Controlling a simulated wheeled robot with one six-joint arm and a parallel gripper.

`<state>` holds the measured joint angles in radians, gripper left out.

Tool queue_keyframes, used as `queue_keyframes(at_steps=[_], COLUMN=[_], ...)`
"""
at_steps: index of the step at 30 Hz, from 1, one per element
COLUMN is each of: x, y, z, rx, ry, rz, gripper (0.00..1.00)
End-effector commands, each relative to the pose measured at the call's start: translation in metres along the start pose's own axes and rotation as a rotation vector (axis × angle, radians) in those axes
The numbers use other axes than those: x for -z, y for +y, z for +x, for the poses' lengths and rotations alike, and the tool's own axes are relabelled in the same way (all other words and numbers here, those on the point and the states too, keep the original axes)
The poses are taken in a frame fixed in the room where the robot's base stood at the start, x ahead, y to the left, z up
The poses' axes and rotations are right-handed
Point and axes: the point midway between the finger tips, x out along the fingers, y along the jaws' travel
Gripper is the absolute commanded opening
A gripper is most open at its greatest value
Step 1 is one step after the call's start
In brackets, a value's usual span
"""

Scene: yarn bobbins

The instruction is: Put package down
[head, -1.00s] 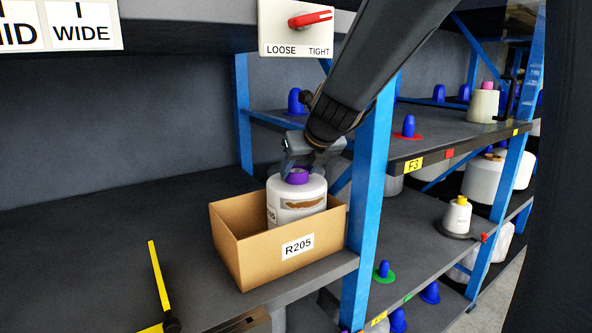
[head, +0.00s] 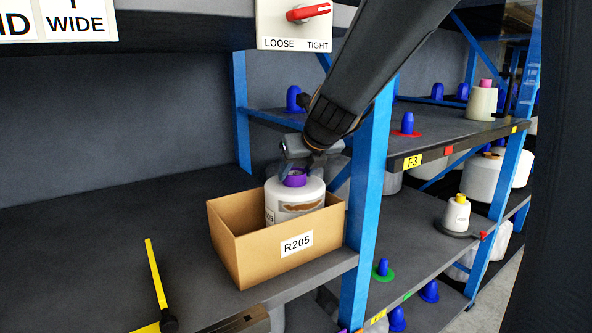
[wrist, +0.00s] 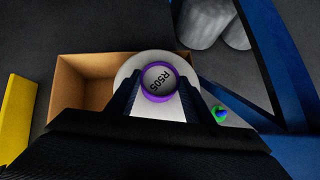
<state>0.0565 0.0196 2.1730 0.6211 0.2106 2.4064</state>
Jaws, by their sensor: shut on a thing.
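The package is a white yarn bobbin (head: 295,195) with a purple core end and a brown mark on its side. It is upright in the right part of an open cardboard box (head: 277,250) labelled R205. The box's front wall hides its lower part, so I cannot tell if it touches the floor. My gripper (head: 296,167) is over it from above, shut on its purple core. In the wrist view, the fingers (wrist: 160,98) sit on either side of the purple ring (wrist: 159,98), which has a printed label inside. The box (wrist: 80,63) shows empty room to the left.
A blue post (head: 367,215) stands close to the box's right side. A switch panel (head: 293,25) marked LOOSE and TIGHT hangs above. The dark shelf (head: 110,235) left of the box is mostly clear, with a yellow bar (head: 155,273) near its front. Racks with pegs and bobbins stand right.

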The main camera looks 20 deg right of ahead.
Motion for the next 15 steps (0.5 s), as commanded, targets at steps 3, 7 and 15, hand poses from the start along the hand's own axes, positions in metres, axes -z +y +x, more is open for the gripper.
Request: queue_keyframes(at_steps=[3,7,15], x=[-0.0004,-0.0004,-0.0026], y=[0.0000,-0.0001,-0.0001], z=[-0.0004,-0.0004,-0.0027], rx=[0.000,0.000,0.000], ry=[0.000,0.000,-0.001], rz=[0.000,0.000,0.001], gripper=[0.57,0.66,0.66])
